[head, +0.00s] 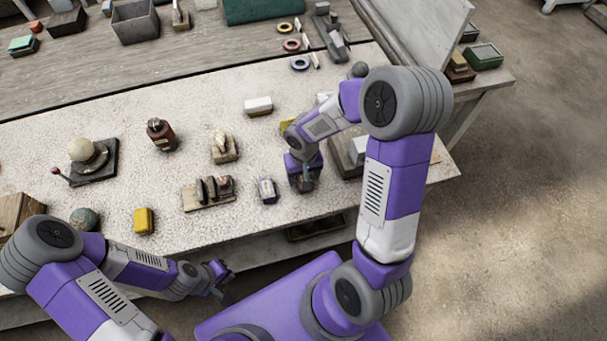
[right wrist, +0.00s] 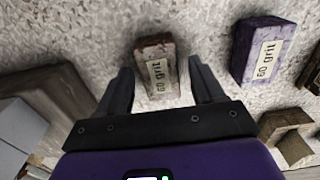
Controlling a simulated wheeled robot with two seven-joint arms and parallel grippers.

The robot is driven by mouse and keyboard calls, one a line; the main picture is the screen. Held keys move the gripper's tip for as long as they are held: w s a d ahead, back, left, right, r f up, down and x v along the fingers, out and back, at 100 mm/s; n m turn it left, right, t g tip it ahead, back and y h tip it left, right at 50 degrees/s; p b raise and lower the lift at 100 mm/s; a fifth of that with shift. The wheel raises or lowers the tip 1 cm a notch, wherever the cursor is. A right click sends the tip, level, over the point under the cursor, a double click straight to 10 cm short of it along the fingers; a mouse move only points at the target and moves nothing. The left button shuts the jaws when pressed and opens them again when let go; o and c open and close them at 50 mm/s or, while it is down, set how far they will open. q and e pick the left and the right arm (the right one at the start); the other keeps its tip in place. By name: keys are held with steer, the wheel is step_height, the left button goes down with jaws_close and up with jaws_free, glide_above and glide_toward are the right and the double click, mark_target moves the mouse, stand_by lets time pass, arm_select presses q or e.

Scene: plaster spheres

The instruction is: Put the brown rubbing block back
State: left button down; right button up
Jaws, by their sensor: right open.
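The brown rubbing block (right wrist: 157,70), with a pale "60 grit" label, lies on the pale bench in the right wrist view. My right gripper (right wrist: 162,90) is open, with one finger on each side of the block's near part. In the head view my right gripper (head: 304,184) points down at the bench and hides the brown block. A purple-grey block (right wrist: 265,52), also labelled "60 grit", lies to the right; it also shows in the head view (head: 267,190). A wooden rack (head: 208,204) holds several dark upright pieces. My left gripper (head: 222,281) is open and empty in front of the bench edge.
A small stand (head: 223,152) with pale pieces is behind the rack. A white block (head: 258,105) lies further back. A tray (right wrist: 45,92) is left of the gripper in the wrist view.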

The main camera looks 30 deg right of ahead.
arm_select(q)
step_height(320, 180, up, 3)
steer(key=shift+f+p, duration=0.1)
steer(key=shift+p, duration=1.15)
arm_select(e)
step_height(320, 180, up, 12)
